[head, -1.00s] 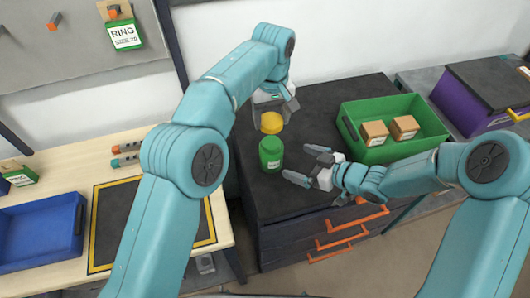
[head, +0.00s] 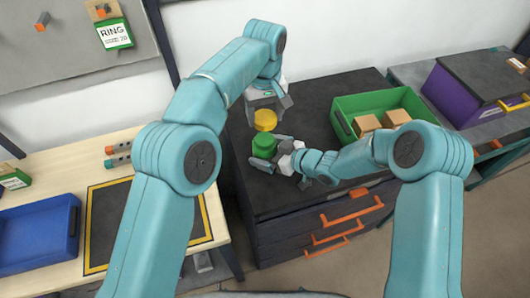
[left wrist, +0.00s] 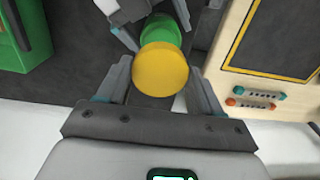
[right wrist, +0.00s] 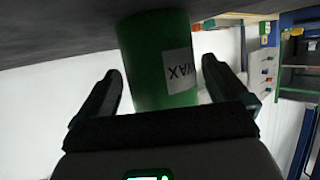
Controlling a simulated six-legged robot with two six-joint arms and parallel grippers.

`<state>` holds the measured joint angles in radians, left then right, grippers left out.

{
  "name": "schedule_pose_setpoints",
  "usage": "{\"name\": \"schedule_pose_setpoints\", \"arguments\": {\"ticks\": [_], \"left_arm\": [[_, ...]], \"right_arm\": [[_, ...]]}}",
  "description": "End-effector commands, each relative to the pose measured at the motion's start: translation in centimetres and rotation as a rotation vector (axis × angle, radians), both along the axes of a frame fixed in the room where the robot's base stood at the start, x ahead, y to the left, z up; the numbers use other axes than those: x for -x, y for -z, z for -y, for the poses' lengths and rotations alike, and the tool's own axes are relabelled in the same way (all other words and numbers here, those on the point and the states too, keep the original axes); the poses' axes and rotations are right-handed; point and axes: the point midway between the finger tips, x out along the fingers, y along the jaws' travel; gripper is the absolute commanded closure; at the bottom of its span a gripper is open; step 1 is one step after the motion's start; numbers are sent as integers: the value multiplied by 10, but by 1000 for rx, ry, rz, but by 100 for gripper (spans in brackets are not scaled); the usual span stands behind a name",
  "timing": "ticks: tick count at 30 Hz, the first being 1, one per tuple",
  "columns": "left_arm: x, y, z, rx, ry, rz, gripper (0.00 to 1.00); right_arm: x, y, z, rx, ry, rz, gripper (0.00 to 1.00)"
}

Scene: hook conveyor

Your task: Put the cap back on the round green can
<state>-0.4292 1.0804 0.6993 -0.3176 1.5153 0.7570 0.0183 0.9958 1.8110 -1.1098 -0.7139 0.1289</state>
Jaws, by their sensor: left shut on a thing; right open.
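The round green can (head: 264,147) stands upright on the dark top of the drawer cabinet. My left gripper (head: 266,112) is shut on the yellow cap (head: 265,121) and holds it just behind and above the can. In the left wrist view the cap (left wrist: 160,68) partly covers the can (left wrist: 163,32). My right gripper (head: 271,153) is open, low at the can's near right side. In the right wrist view its fingers (right wrist: 161,85) lie on either side of the can (right wrist: 150,55), whose white label reads WAX.
A green crate (head: 352,143) with brown boxes stands on the cabinet (head: 300,105) to the right. The cabinet has orange handles (head: 338,232). A wooden table (head: 68,172) with a blue tray (head: 30,262) is at the left. The cabinet top around the can is mostly clear.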

Motion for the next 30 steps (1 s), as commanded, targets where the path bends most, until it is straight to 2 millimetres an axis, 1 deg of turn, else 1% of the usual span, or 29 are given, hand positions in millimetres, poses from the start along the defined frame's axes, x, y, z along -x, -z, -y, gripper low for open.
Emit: {"name": "schedule_pose_setpoints", "arguments": {"ticks": [3,7,14,15,17,18,20,21,22,25,30], "left_arm": [[0,0,0,0,0,0,63],[0,0,0,0,0,0,63],[0,0,0,0,0,0,63],[0,0,0,0,0,0,63],[0,0,0,0,0,0,63],[0,0,0,0,0,0,63],[0,0,0,0,0,0,63],[0,0,0,0,0,0,63],[0,0,0,0,0,0,63],[0,4,0,-1,0,-1,63],[1,29,0,-1,1,-4,63]], "right_arm": [[-5,4,-8,0,-1,0,0],[-8,6,-12,0,-1,0,0],[-8,6,-12,0,0,0,0],[-8,6,-12,0,0,0,3],[-8,6,-12,0,0,0,23],[-8,6,-12,0,0,0,36],[-8,6,-12,0,0,0,55],[-8,6,-12,0,0,0,68],[-8,6,-12,0,0,0,76],[-8,6,-12,-1,0,1,76],[-8,6,-12,0,0,1,76]]}}
